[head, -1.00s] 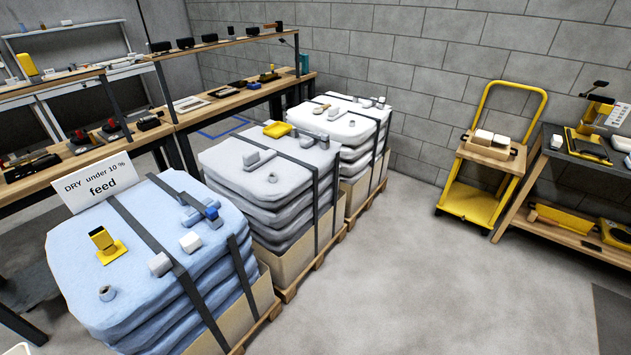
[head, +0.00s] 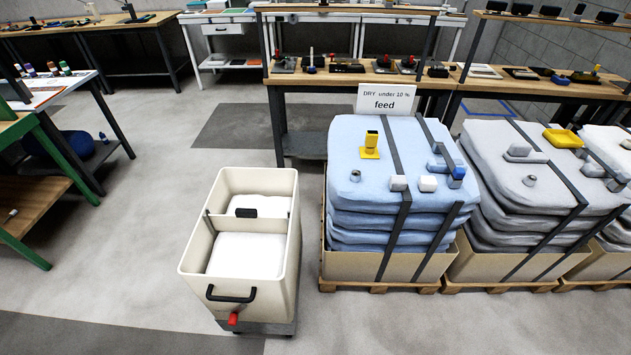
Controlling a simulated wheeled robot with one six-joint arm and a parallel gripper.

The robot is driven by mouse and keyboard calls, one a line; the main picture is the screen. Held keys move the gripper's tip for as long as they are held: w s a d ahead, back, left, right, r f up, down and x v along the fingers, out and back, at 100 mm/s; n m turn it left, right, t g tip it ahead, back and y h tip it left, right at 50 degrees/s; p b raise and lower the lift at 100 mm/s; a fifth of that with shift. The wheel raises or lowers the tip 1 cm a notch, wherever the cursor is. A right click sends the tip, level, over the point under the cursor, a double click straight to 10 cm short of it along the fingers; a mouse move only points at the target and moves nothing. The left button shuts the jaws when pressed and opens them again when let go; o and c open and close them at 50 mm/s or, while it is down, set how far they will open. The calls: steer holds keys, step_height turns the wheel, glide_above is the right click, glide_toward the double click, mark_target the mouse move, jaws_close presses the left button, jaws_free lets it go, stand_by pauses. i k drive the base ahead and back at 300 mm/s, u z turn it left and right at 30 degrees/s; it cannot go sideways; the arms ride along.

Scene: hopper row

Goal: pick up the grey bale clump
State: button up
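A grey bale (head: 490,165) of stacked, strapped layers stands on a pallet at the right. On its top lies a light grey block-like piece (head: 520,151), which may be the grey bale clump; I cannot tell for sure. A small grey ring-shaped piece (head: 529,180) lies nearer the front of that top. My gripper is not in view.
A cream bin (head: 288,245) with two compartments holding white material stands left of the blue bale. A yellow tool (head: 371,147) and a blue-grey tool (head: 457,174) lie on the blue bale. A yellow tray (head: 563,138) lies on the grey bale.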

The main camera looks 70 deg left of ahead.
mark_target(397, 183)
steer(key=u, duration=2.45)
steer(key=i, duration=1)
